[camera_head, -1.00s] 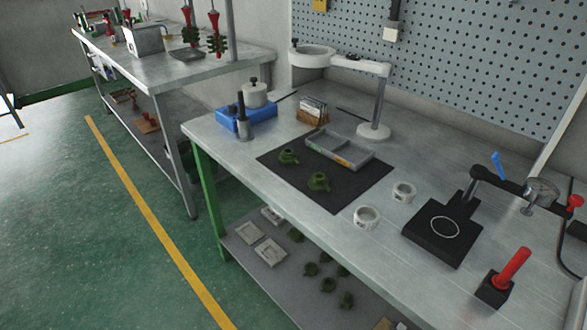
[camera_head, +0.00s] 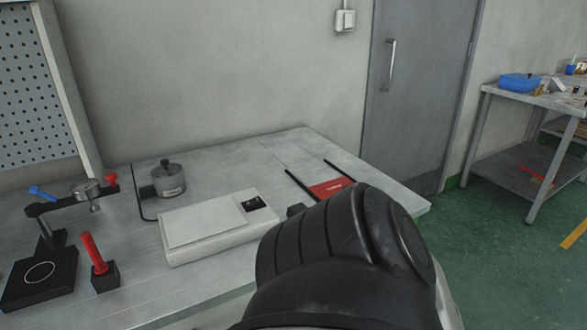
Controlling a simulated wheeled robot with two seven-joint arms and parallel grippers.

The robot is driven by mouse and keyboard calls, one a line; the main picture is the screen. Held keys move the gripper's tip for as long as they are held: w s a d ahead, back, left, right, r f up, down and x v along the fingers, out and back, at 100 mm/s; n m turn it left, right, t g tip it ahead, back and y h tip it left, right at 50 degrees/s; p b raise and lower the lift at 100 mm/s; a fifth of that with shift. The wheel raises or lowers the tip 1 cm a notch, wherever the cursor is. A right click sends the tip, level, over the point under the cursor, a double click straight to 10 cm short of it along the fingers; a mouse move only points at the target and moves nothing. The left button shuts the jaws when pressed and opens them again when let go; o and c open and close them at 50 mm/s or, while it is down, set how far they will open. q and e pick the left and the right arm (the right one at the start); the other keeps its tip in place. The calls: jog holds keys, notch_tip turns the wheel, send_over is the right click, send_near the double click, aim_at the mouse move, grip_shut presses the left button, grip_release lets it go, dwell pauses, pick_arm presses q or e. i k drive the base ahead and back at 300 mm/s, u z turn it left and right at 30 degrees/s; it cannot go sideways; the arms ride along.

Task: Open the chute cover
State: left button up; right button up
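A red plate with pale lettering (camera_head: 327,188), which looks like the chute cover, lies at the far right end of the metal table (camera_head: 285,150). It sits between two dark rails (camera_head: 346,174). A large black rounded link of my own arm rises from the bottom and hides the area just in front of the plate and part of the table's right corner. The plate's near edge is partly hidden, so I cannot tell its full extent. Neither gripper's fingers can be made out.
A white flat device (camera_head: 205,222) lies left of the plate, with a grey lidded pot (camera_head: 168,180) behind it. A red-handled tool (camera_head: 94,250) and a black clamp press (camera_head: 40,280) stand at left. A grey door (camera_head: 415,100) and another table (camera_head: 520,100) are beyond.

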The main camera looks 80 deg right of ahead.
aim_at(324, 190)
jog(key=u, duration=1.5)
jog(key=i, duration=0.65)
jog(key=z, duration=4.65)
jog(key=i, duration=0.55)
jog(key=z, duration=2.3)
jog(key=i, duration=1.35)
jog(key=u, duration=2.8)
